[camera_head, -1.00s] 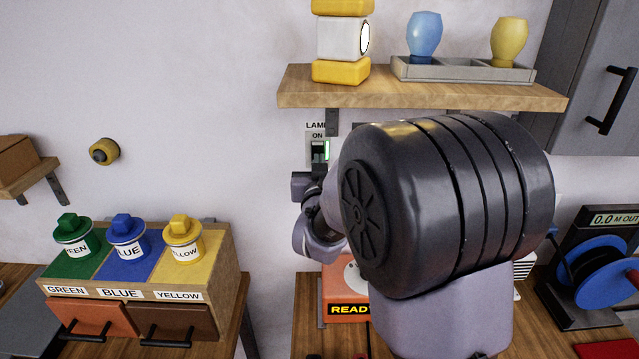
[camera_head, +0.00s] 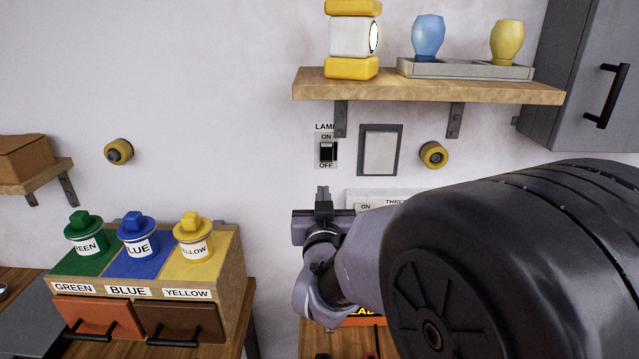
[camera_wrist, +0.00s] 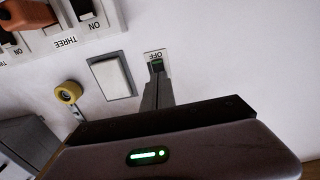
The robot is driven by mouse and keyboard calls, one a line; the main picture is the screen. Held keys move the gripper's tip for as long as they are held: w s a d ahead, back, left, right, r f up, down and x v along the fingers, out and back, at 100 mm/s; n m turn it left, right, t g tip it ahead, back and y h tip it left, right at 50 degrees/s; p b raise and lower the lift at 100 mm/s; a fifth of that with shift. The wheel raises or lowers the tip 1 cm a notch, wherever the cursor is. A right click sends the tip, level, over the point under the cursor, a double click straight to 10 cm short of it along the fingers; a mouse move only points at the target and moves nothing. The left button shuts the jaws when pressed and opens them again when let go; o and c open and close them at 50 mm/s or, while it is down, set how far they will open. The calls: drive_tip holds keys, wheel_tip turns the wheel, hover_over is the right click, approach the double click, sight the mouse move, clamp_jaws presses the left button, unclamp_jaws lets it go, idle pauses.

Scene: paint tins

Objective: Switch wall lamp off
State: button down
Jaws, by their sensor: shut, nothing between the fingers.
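The lamp switch (camera_head: 327,152) is a small wall plate labelled LAMP, with ON above and OFF below. Its rocker looks dark, and no green strip is lit beside it in the head view. The switch also shows in the wrist view (camera_wrist: 156,64), upside down, with a dark green patch by the OFF label; the fingers partly cover it. My gripper (camera_head: 323,190) is shut and empty, a little below the switch and apart from it in the head view. Its closed fingers also show in the wrist view (camera_wrist: 157,82).
A wooden shelf (camera_head: 430,88) overhangs the switch, on brackets. A grey-framed panel (camera_head: 380,150) and a yellow round knob (camera_head: 434,155) are to its right. A panel marked THREE (camera_head: 397,199) is partly behind my arm.

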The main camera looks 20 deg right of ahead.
drive_tip(key=shift+v, duration=1.05)
drive_tip(key=shift+s+a, duration=0.1)
drive_tip(key=shift+a, duration=0.05)
drive_tip(key=s+a+f+g+y, duration=0.2)
drive_tip(key=s+a+g+y, duration=0.1)
drive_tip(key=s, duration=0.6)
drive_tip(key=s+a+f+g+y, duration=0.3)
drive_tip(key=s+a, duration=0.3)
drive_tip(key=s, duration=0.3)
drive_tip(key=s+a+f+g+y, duration=0.2)
drive_tip(key=s+a+f+g, duration=0.1)
drive_tip(key=s, duration=0.6)
drive_tip(key=shift+a+g+y, duration=0.4)
drive_tip(key=shift+a+g, duration=0.4)
drive_tip(key=shift+g, duration=0.2)
drive_tip(key=shift+s, duration=0.15)
